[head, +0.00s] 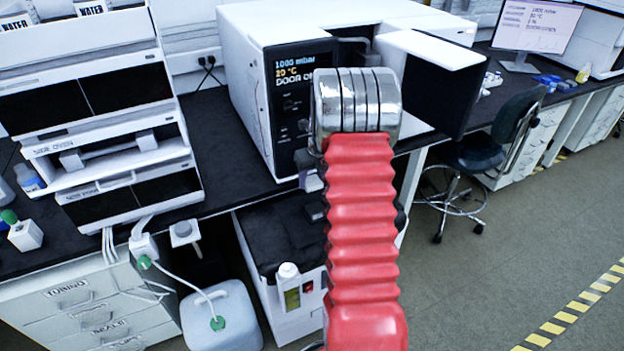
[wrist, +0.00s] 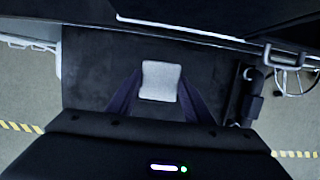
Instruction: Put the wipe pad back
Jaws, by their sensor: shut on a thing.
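The wipe pad (wrist: 161,81) is a small pale grey-white block in the middle of the wrist view. My gripper (wrist: 160,92) is shut on it, with one dark finger on each side. Behind the pad is a dark, flat surface (wrist: 95,75); I cannot tell how far below the pad it lies.
A white oven (head: 255,70) with a lit display stands on the black bench, its door (head: 440,75) swung open. A stacked instrument (head: 95,95) is at left. Below are a low black-topped unit (head: 265,225) and a white jug (head: 222,315). A stool (head: 490,150) stands at right beside open floor.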

